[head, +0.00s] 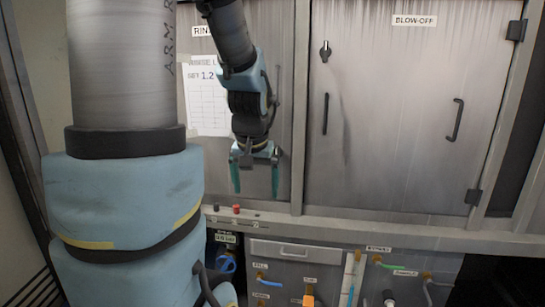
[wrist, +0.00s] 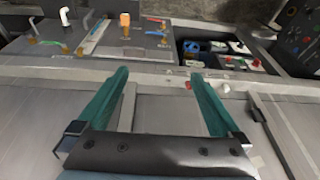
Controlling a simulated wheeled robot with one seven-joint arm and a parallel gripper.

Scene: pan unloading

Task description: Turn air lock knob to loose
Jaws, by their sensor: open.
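No label reading "air lock" is legible. A small black turn knob (head: 325,51) sits on the upper left of the grey blow-off door (head: 410,110) in the head view, its narrow end pointing up. My gripper (head: 255,181) hangs left of and below that knob, well apart from it, in front of the left-hand door. Its two teal fingers are open with nothing between them. In the wrist view my gripper (wrist: 158,76) points towards the lower panel, and the black knob does not show there.
The blow-off door has a black bar handle (head: 455,120) and a slim black handle (head: 326,114). A ledge with a red button (head: 236,209) runs below. A paper sheet (head: 207,95) hangs behind my arm.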

